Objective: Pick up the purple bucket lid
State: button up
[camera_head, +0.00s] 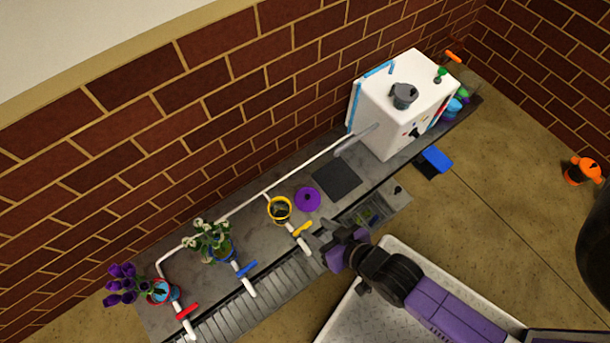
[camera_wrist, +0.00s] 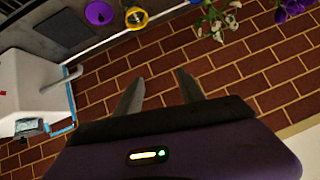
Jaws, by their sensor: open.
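The purple bucket lid (camera_head: 308,199) is a round purple disc with a small mark at its middle. It lies flat on the grey counter (camera_head: 165,248), just right of the yellow bucket (camera_head: 280,209). In the wrist view the lid (camera_wrist: 98,13) shows at the top edge, beside the yellow bucket (camera_wrist: 136,18). My gripper (camera_head: 323,231) is in front of the lid at the counter's front side, apart from it in the picture. In the wrist view my gripper (camera_wrist: 158,85) has its two fingers spread, with nothing between them.
White pipes with a yellow valve (camera_head: 302,229) and a blue valve (camera_head: 246,269) run near the lid. A dark square plate (camera_head: 337,180) lies right of it. A white box-shaped machine (camera_head: 400,115) stands further right. Potted flowers (camera_head: 211,243) stand left. A brick wall is behind.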

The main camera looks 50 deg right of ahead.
jog(key=w+d+f+m+g+b, duration=0.1)
jog(key=w+d+f+b, duration=0.15)
jog(key=f, duration=0.45)
jog(key=w+d+f+m+g+b, duration=0.1)
jog(key=w+f+g+b, duration=0.2)
jog(key=f, duration=0.4)
jog(key=w+d+f+m+b, duration=0.1)
jog(key=w+d+f+b, duration=0.1)
jog(key=w+f, duration=0.45)
jog(key=m+g+b, duration=0.4)
jog(key=g+b, duration=0.1)
jog(key=b, duration=0.4)
send_over(308, 196)
jog(key=a, duration=0.1)
notch_tip(308, 196, down, 12)
jog(key=shift+w+a+r, duration=0.1)
jog(key=shift+a, duration=0.05)
jog(key=shift+s+f+m, duration=0.25)
jog(key=shift+m, duration=0.15)
jog(key=shift+s+d+f+b, duration=0.1)
jog(key=shift+d+f+b, duration=0.1)
jog(key=shift+f+b, duration=0.6)
jog(key=f+b, duration=0.1)
jog(key=f, duration=0.1)
jog(key=f+b, duration=0.1)
jog(key=f, duration=0.1)
jog(key=f+b, duration=0.2)
jog(key=shift+w+d, duration=0.25)
jog(key=shift+r, duration=0.1)
grip_shut()
